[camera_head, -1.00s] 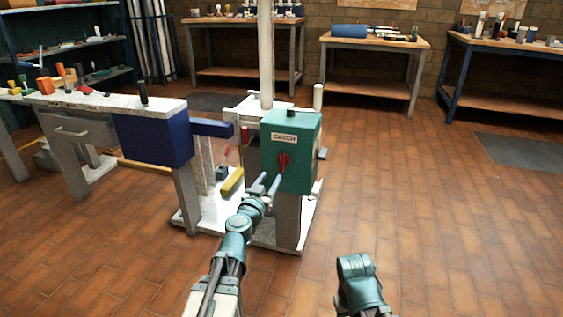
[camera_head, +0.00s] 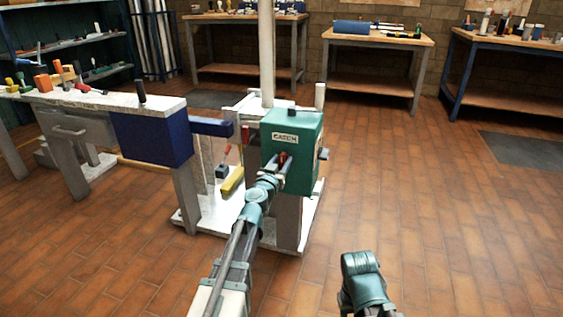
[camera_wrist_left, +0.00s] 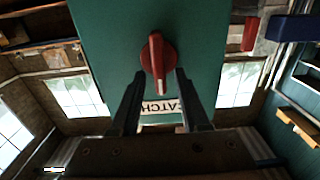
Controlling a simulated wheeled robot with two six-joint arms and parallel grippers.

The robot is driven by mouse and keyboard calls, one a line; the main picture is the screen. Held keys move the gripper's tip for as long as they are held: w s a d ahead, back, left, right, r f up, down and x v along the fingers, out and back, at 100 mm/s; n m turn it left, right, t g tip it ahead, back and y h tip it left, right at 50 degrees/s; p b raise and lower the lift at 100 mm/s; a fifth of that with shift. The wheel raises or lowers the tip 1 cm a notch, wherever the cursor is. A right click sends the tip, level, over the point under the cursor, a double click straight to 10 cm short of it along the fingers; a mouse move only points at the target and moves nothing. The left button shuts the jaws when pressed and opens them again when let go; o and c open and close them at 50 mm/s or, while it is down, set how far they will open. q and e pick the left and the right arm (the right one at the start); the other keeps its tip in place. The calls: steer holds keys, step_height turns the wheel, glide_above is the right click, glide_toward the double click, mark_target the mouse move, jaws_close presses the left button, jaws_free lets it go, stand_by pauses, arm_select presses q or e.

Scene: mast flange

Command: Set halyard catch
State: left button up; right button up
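The green catch box (camera_head: 305,150) stands at the foot of a pale mast (camera_head: 266,60). It has a white label reading CATCH (camera_head: 284,137) and a red knob (camera_head: 283,160) on its front. In the left wrist view the knob (camera_wrist_left: 157,60) shows its raised grip upright in the picture, with the label (camera_wrist_left: 165,107) upside down. My left gripper (camera_head: 273,173) is at the box front. In the left wrist view its two fingers (camera_wrist_left: 160,75) are apart, one on each side of the knob's lower part, with visible gaps. My right gripper does not show.
A blue block (camera_head: 150,138) and arm join the workbench (camera_head: 90,98) at left. A yellow piece (camera_head: 232,181) and a small red-handled item (camera_head: 223,160) are near the box. Tables stand along the back wall.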

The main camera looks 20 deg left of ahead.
arm_select(q)
jaws_close()
steer(key=shift+n, duration=0.3)
steer(key=shift+a+f+n+b, duration=0.3)
steer(key=shift+n, duration=2.55)
steer(key=shift+a+f+n+b, duration=0.3)
steer(key=shift+n, duration=2.6)
steer(key=shift+a+f+n+b, duration=0.3)
steer(key=shift+n, duration=2.55)
steer(key=shift+o, duration=0.6)
jaws_free()
